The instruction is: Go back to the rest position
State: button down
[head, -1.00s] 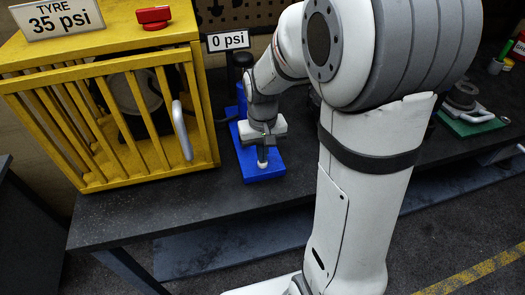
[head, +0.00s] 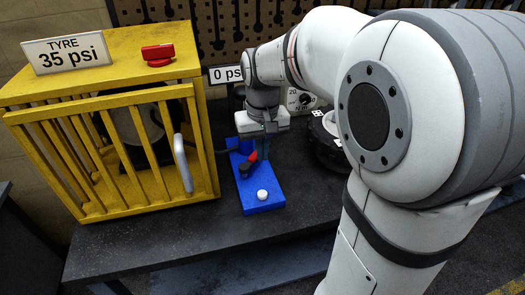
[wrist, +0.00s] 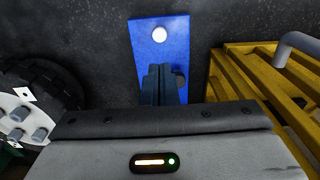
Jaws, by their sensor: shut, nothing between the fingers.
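My gripper (head: 264,152) is shut and empty, pointing down above the blue base (head: 249,203) on the bench. The base carries a round white knob (head: 262,195) near its front end and a red and dark lever (head: 250,162) behind it. In the wrist view, the shut fingers (wrist: 164,68) stand over the blue base (wrist: 141,42), apart in the picture from the white knob (wrist: 159,34). Part of the blue base is hidden behind the fingers.
A yellow cage (head: 120,85) stands left of the blue base, with a grey handle (head: 182,162), a red knob (head: 158,54) and a "TYRE 35 psi" sign (head: 66,51). A "0 psi" sign (head: 225,75) stands behind. A tyre (wrist: 40,85) lies close on the other side.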

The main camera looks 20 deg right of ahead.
dwell(0.5)
jog(key=s+f+t, duration=0.2)
jog(key=s, duration=1.2)
jog(key=shift+s+d+t, duration=0.25)
jog(key=shift+s+t, duration=0.05)
jog(key=shift+t, duration=0.1)
jog(key=c, duration=2.1)
grip_release()
